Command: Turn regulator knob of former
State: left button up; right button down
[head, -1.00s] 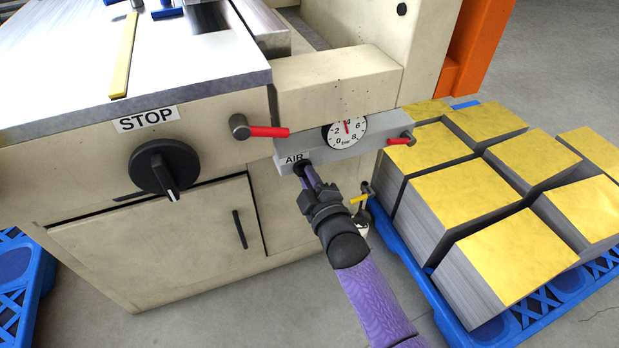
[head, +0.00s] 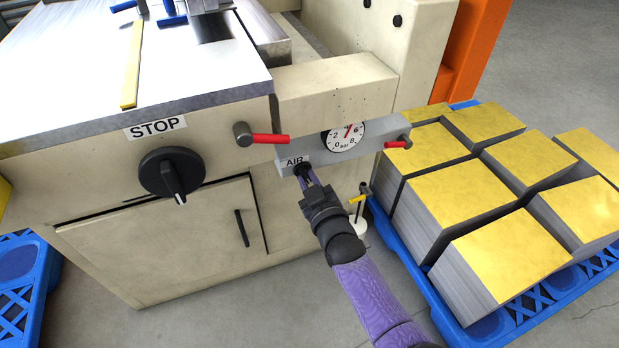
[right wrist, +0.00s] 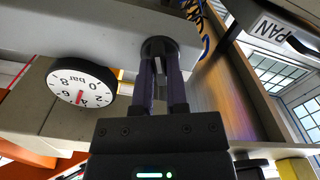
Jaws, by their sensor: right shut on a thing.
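The air regulator knob (head: 303,168) is a small dark knob under the AIR label on the grey regulator bar (head: 369,142) of the former. My right gripper (head: 308,179) is shut on it, and its fingers cover most of the knob. In the right wrist view the two fingers (right wrist: 163,75) reach up to the dark round knob (right wrist: 157,45). The white bar gauge (head: 345,138) sits right of the label, with its red needle up and slightly right, near 4 to 5. It shows upside down in the right wrist view (right wrist: 80,83). My left gripper is out of view.
Red-handled levers (head: 268,139) flank the bar. A black STOP switch (head: 172,173) is on the cabinet at left. Stacks of yellow-topped sheets (head: 463,192) stand on a blue pallet (head: 437,312) at right. Grey floor is open in front of the cabinet.

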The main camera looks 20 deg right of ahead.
jog(key=m, duration=0.3)
jog(key=shift+m+p, duration=0.3)
jog(key=shift+m, duration=0.1)
jog(key=m, duration=0.3)
jog(key=shift+f+m, duration=0.1)
jog(key=shift+m, duration=1)
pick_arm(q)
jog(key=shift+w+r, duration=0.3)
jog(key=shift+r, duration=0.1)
pick_arm(e)
jog(key=shift+m, duration=0.5)
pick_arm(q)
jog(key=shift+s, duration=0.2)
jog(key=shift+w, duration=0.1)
pick_arm(e)
jog(key=c, duration=0.9)
grip_release()
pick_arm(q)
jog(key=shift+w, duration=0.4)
pick_arm(e)
jog(key=shift+o, duration=1.3)
